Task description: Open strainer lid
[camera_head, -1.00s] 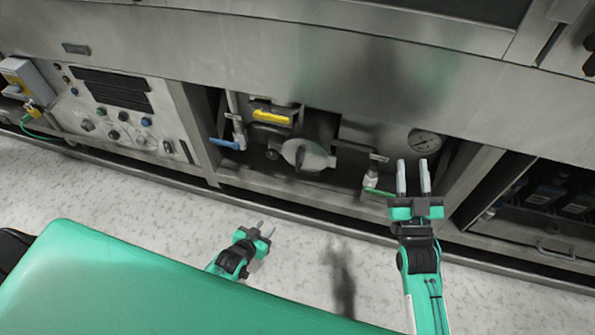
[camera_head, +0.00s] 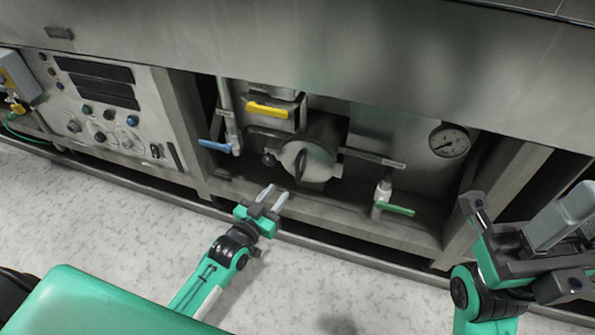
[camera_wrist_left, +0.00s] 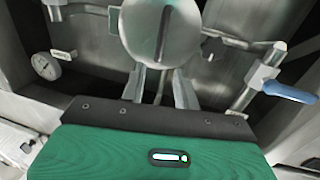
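The strainer lid (camera_head: 318,163) is a round pale metal disc with a dark upright bar handle (camera_head: 301,164) across its face. It closes the front of a cylinder in the recess of the machine. My left gripper (camera_head: 274,197) is below and left of the lid, empty, with its two fingers apart and pointing toward the recess. The left wrist view shows the lid (camera_wrist_left: 185,35) with its handle just beyond the fingertips (camera_wrist_left: 160,78); I cannot tell whether they touch it. My right gripper (camera_head: 530,245) is at the lower right, near the camera and away from the lid; its finger gap is unclear.
A blue valve handle (camera_head: 214,145) is left of the lid, a yellow handle (camera_head: 267,110) above it, and a green handle (camera_head: 396,209) to the right. A pressure gauge (camera_head: 449,141) is further right. A control panel (camera_head: 110,110) is at the left.

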